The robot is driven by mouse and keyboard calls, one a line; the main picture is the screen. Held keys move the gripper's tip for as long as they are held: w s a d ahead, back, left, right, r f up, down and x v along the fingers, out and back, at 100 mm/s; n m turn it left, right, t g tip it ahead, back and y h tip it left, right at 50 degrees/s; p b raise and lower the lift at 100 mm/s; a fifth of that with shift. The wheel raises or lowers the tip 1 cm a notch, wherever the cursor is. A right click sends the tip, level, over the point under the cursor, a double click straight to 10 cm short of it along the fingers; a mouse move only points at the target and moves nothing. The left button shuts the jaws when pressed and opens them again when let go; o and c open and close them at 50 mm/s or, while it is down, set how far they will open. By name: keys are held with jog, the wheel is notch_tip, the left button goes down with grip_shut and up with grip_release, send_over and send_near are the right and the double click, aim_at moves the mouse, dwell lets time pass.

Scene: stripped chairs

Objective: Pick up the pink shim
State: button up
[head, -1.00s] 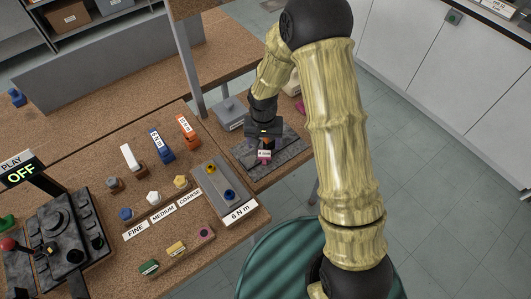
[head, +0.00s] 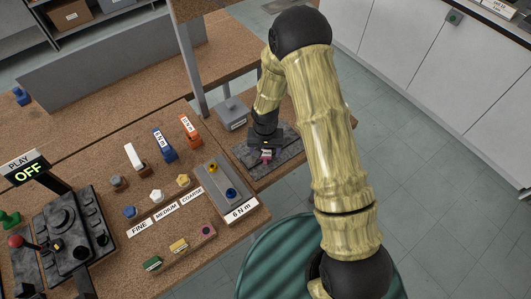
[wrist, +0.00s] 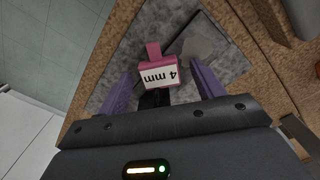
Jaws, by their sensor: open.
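The pink shim (wrist: 153,70), with a white "4 mm" label and a narrow tab, is on a grey slab (wrist: 105,100) in the wrist view. In the head view the pink shim (head: 266,155) shows just below my gripper (head: 265,144), partly hidden by it. In the wrist view my gripper (wrist: 162,72) is open, with one purple finger on each side of the shim. Gaps show between the fingers and the shim. I cannot tell how far down the fingertips reach.
A grey box (head: 232,113) stands behind the slab. A grey plate with yellow and blue knobs (head: 222,185) lies to its left, labelled "6 N m". A rack (head: 190,241) with green, yellow and pink pieces is nearer the front. My arm hides the bench's right part.

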aim_at(265, 153)
dwell(0.4)
jog(key=c, duration=1.1)
jog(key=shift+r, duration=0.1)
notch_tip(265, 153, up, 18)
jog(key=b, duration=0.3)
